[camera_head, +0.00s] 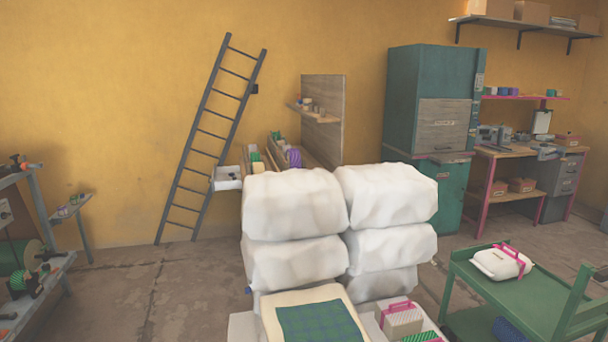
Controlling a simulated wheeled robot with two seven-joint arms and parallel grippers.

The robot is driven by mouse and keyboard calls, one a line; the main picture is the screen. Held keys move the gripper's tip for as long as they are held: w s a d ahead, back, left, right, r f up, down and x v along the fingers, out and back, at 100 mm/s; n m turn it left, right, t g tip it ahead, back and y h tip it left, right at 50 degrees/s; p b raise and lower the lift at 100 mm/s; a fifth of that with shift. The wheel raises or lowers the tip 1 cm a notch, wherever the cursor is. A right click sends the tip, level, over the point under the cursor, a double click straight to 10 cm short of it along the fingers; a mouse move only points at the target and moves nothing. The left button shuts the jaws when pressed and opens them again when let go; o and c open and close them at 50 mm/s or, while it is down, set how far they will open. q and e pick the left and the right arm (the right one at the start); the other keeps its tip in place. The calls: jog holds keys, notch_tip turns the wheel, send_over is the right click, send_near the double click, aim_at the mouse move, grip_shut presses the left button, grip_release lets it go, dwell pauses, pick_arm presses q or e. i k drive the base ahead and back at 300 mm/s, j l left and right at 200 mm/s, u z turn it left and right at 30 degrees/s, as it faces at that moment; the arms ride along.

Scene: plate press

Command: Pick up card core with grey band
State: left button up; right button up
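I cannot make out a card core with a grey band anywhere in this view. Small coloured rolls, among them a purple one (294,158), stand on a bench behind the white sacks; they are too small and partly hidden to tell whether any has a grey band. Small brownish pieces (317,109) sit on a wall-board shelf above, also too small to tell. Neither of my grippers is in view.
Stacked white sacks (295,205) block the middle and hide much of the bench. A white drawer (227,183) juts out beside them. A green trolley (500,303) stands right, a rack (42,215) left. A dark ladder (210,135) leans on the wall. Floor at left is clear.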

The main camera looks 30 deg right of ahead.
aim_at(307, 101)
jog(key=z, duration=0.8)
jog(key=i+j+u, duration=0.75)
jog(key=i, duration=0.25)
jog(key=i+j+u, duration=0.15)
jog(key=i, duration=0.3)
jog(key=i+j+u, duration=0.1)
jog(key=i, duration=0.3)
jog(key=i+z, duration=0.3)
jog(key=i, duration=0.2)
jog(key=i+z, duration=0.3)
jog(key=i, duration=0.25)
jog(key=i+j+z, duration=0.3)
jog(key=i, duration=0.2)
jog(key=l, duration=0.1)
